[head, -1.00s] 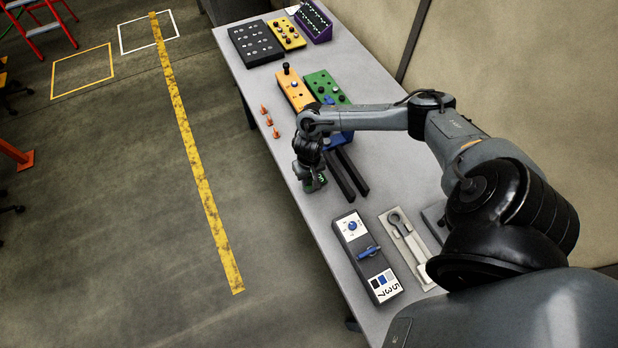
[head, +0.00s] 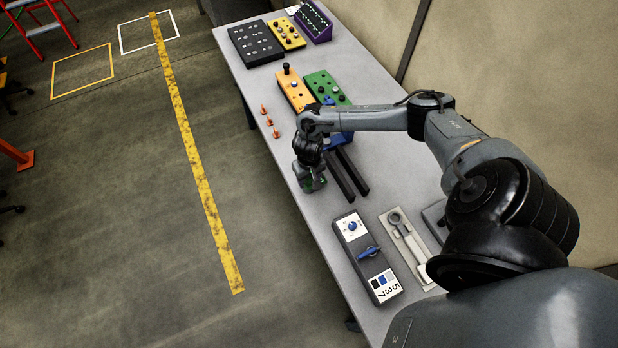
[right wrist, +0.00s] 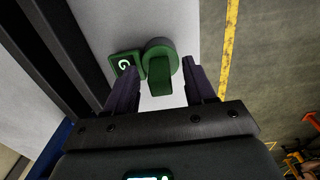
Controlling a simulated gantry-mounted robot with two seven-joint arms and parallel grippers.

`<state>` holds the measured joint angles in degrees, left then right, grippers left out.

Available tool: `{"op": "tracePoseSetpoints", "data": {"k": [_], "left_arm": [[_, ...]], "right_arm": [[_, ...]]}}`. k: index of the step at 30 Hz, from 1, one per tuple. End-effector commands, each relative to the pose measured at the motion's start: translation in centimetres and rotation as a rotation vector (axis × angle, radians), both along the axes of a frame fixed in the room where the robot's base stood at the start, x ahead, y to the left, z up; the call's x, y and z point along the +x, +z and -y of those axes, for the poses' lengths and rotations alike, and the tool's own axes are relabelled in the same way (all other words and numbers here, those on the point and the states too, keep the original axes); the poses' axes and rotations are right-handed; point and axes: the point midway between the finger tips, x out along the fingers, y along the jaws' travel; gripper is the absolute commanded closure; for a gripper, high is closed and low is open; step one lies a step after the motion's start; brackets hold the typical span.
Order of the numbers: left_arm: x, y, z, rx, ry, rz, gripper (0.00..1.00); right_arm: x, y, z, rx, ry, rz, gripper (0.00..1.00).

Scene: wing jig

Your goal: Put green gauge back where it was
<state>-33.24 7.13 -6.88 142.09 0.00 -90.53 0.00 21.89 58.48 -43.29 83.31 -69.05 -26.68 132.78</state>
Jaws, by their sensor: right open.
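The green gauge (right wrist: 161,57) has a round part with a block-like tab and lies on the grey table (right wrist: 112,14) between the fingers in the right wrist view. Beside it, touching or nearly so, is a small green square plate with a white mark (right wrist: 127,64). My right gripper (right wrist: 160,85) is open, with one finger on each side of the gauge and a gap to each. In the head view my right gripper (head: 312,183) hangs low over the table's left edge and mostly hides the gauge. My left gripper is not in view.
Two black bars (head: 346,174) lie just right of my right gripper. A grey box with blue knobs (head: 366,256) and a pale lever plate (head: 408,243) lie nearer. Orange (head: 294,90) and green (head: 325,87) panels stand farther back.

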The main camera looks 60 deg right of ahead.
Motion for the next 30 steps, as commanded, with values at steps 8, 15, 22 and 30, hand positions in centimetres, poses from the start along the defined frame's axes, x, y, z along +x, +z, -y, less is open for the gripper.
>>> {"op": "tracePoseSetpoints", "data": {"k": [8, 15, 22, 30], "left_arm": [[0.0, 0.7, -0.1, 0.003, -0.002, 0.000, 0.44], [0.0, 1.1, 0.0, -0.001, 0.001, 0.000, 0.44], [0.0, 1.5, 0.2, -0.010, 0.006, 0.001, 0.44], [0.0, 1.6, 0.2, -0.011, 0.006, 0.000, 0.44]], "right_arm": [[0.1, 3.9, 0.0, 0.000, 0.002, 0.004, 0.46], [0.2, 8.3, 0.1, -0.001, 0.002, 0.003, 0.46], [0.1, 11.1, 0.0, 0.000, 0.002, 0.002, 0.46], [1.5, 9.5, -6.4, 0.049, 0.234, 0.117, 0.46]]}}
